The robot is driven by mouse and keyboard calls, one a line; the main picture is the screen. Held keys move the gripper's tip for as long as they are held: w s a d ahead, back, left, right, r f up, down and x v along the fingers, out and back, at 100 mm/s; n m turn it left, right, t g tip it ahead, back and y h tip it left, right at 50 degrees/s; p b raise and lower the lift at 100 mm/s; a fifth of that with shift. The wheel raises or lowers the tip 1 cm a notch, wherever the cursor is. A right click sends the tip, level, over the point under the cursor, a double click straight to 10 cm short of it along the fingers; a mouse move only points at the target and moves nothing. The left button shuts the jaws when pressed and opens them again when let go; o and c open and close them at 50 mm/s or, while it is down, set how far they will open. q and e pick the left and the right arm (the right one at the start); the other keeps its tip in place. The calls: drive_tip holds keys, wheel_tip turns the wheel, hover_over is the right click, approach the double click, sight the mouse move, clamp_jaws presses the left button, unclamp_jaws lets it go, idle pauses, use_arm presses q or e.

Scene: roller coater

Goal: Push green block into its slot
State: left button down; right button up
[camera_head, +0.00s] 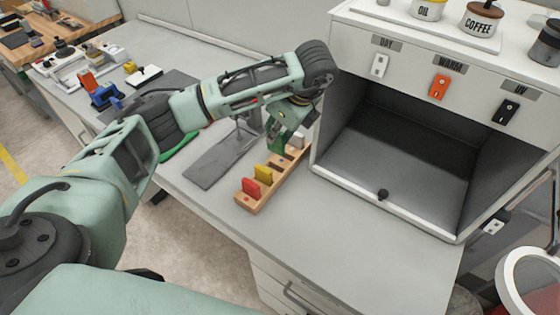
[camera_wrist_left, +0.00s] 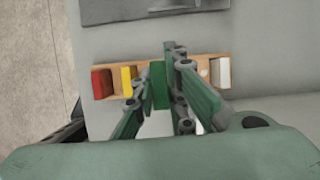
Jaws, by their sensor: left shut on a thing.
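A wooden rack (camera_head: 244,202) lies on the grey bench, and the left wrist view also shows it (camera_wrist_left: 113,95). It bears a red block (camera_head: 250,188), a yellow block (camera_head: 263,174) and a white block (camera_head: 297,142). My left gripper (camera_head: 279,142) is over the rack between the yellow and white blocks. It is shut on the green block, whose green face shows between the fingers in the left wrist view (camera_wrist_left: 158,84). The fingers partly hide the block, and I cannot tell how deep it sits. My right gripper is not in view.
An open-fronted light booth (camera_head: 400,165) with a white frame stands close to the right of the rack. A dark grey plate (camera_head: 215,165) lies to the left of the rack. The bench in front of the rack (camera_head: 320,230) is clear.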

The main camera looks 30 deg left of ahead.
sight(274, 148)
use_arm(q)
drive_tip(key=f, duration=0.2)
drive_tip(key=s+f, duration=0.1)
drive_tip(key=f, duration=0.1)
drive_tip(key=shift+f, duration=0.15)
drive_tip(key=shift+w+f, duration=0.1)
drive_tip(key=shift+f, duration=0.2)
wheel_tip(274, 148, down, 3)
drive_tip(key=shift+w+f+p, duration=0.1)
drive_tip(key=shift+f+p, duration=0.1)
drive_tip(key=shift+p, duration=0.45)
drive_tip(key=shift+f, duration=0.5)
drive_tip(key=c, duration=2.1)
unclamp_jaws()
drive_tip(key=shift+r, duration=0.1)
drive_tip(key=o, duration=0.3)
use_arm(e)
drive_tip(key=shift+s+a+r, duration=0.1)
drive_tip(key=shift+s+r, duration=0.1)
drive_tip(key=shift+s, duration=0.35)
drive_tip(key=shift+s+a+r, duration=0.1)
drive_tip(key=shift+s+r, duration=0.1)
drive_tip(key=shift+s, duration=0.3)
use_arm(q)
drive_tip(key=shift+o, duration=0.2)
